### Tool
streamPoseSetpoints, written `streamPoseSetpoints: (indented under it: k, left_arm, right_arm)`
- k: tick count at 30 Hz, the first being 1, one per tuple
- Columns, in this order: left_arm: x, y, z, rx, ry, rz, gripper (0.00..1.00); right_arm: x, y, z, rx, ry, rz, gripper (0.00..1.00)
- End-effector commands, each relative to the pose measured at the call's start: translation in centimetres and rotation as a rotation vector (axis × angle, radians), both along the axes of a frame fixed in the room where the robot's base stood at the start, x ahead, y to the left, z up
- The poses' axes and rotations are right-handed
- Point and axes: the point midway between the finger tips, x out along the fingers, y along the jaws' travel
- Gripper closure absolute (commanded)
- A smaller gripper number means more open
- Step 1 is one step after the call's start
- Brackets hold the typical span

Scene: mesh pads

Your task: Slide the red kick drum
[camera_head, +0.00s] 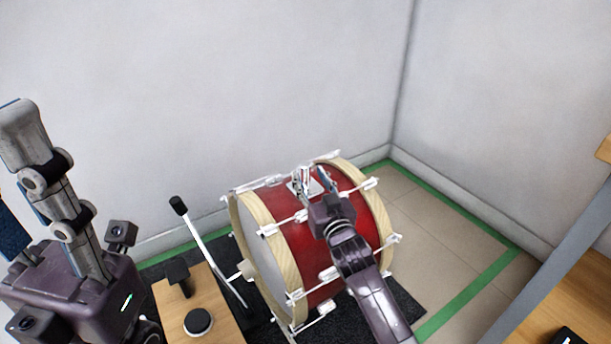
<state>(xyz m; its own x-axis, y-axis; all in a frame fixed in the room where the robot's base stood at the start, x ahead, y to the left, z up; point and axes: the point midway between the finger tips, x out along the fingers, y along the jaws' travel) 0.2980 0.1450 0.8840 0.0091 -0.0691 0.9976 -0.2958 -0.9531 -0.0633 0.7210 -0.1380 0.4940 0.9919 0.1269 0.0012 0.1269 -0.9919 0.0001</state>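The red kick drum (362,208) lies on its side on a dark mat, with pale wooden hoops, white lugs and a light drumhead facing left. A small white plate with a metal bracket (299,186) sits on top of its shell. My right gripper (313,177) points away over the top of the drum, its fingers around or right beside this bracket. The fingers look apart, but whether they touch the bracket is unclear. My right forearm hides part of the shell. My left arm (62,200) rises at the far left; its gripper is out of the picture.
A black-tipped rod (205,245) stands left of the drum beside a wooden top (215,338) with black fittings. The dark mat (405,305) lies under the drum. Green floor tape (470,294) and bare tiles (432,240) lie to the right. Walls close off the back.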

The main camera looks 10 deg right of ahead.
Motion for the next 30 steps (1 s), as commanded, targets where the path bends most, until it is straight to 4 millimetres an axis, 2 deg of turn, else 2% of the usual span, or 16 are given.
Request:
streamPoseSetpoints:
  k: [3, 9, 20, 30]
  left_arm:
    - [-0.4, -0.1, 0.1, 0.001, -0.034, 0.002, 0.60]
    - [-0.8, -0.2, 0.7, 0.004, -0.065, 0.003, 0.60]
    - [-0.8, -0.2, 1.1, 0.006, -0.070, 0.004, 0.60]
    - [-0.9, -0.2, 1.1, 0.005, -0.071, 0.003, 0.60]
  right_arm:
    - [1.9, 0.3, -0.3, -0.001, -0.001, 0.000, 0.60]
    - [3.9, 0.6, -0.2, 0.000, 0.001, 0.001, 0.60]
    - [4.3, 0.6, -0.1, 0.000, 0.002, 0.001, 0.60]
    - [4.3, 0.6, -0.1, 0.000, 0.001, 0.001, 0.98]
